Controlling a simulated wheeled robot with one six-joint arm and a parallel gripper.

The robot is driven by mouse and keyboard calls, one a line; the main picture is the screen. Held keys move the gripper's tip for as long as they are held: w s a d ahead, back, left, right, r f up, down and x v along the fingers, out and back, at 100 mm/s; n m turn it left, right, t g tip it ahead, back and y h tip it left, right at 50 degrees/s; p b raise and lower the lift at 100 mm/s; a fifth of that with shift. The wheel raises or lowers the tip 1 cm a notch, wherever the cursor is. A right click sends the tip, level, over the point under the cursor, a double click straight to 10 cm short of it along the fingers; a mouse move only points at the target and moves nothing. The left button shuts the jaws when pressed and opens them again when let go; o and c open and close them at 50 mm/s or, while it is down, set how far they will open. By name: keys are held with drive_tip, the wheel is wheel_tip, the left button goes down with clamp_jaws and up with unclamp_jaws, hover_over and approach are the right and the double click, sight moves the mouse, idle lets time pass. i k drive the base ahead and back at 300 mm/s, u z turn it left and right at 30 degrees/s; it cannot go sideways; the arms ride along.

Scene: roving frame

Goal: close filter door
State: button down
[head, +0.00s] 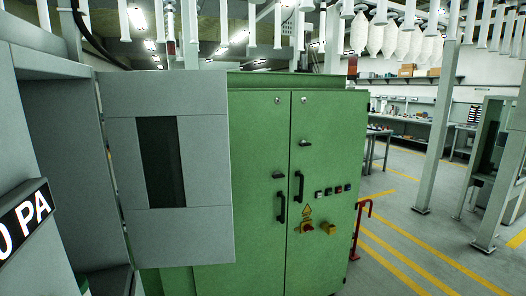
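The filter door is most likely the grey panel (205,130) with a dark upright window (161,162), left of the middle in the head view. It stands swung open from the grey cabinet (62,150) at the left. The cabinet's opening shows behind the hinge side, with a ledge at the bottom. No handle can be made out on the panel. A display (22,226) reading "0 PA" is on the cabinet's front at the left edge. My gripper is not in view.
A green cabinet (330,150) with black handles and buttons stands right behind the panel. A red stand (360,228) is beside it. Open floor with yellow lines (420,262) lies at the right, with grey posts (440,130) and workbenches beyond.

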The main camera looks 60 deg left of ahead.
sight(167, 130)
drive_tip(key=i, duration=0.15)
drive_tip(key=u, duration=1.75)
drive_tip(key=i, duration=3.1)
drive_tip(key=u, duration=1.2)
